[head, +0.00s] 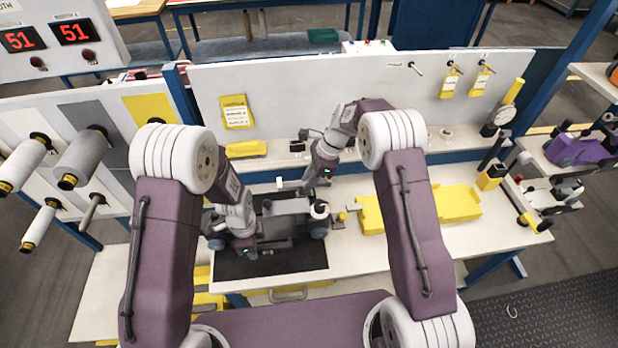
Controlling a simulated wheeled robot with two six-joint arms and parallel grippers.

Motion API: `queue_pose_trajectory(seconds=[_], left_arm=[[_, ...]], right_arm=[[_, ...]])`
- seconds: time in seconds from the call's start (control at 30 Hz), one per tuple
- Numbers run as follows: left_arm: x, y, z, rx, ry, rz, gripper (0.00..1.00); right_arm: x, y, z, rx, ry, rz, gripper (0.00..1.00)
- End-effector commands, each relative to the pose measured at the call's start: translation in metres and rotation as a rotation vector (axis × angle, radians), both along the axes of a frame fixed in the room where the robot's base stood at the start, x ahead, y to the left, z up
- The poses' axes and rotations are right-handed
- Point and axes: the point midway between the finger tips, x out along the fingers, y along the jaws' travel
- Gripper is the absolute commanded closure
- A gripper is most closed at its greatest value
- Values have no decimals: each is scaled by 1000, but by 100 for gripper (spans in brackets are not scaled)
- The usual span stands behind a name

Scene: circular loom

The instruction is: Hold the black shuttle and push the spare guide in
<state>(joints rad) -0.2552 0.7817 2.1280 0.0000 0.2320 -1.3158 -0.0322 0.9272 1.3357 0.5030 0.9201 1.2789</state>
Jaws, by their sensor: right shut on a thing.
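The black shuttle (285,226) lies on the dark mat (290,262) on the bench, with blue-grey wheels at its ends and a white roller (319,210) at its right end. My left gripper (246,249) is down at the shuttle's front left side, against or just over it; its fingers are too dark to tell open from shut. My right gripper (308,186) is above the shuttle's far side, shut on a small piece that I take for the spare guide. That piece is mostly hidden by the gripper, and I cannot tell whether it touches the shuttle.
Yellow blocks (455,203) lie right of the mat. A white back panel (340,90) with yellow tags stands behind the bench. Thread spools (82,157) are at the left. A dial gauge (502,115) stands at the right. The bench's front right is clear.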

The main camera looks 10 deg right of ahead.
Motion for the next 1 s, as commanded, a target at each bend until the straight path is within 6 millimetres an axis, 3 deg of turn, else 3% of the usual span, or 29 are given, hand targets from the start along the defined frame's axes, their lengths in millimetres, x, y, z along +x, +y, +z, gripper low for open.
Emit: queue_pose_trajectory(seconds=[0.47,1.0], left_arm=[[0,0,0,0,1,0,100],[0,0,0,0,1,0,100]], right_arm=[[0,0,-2,0,0,-1,100],[0,0,-28,0,-1,-1,100]])
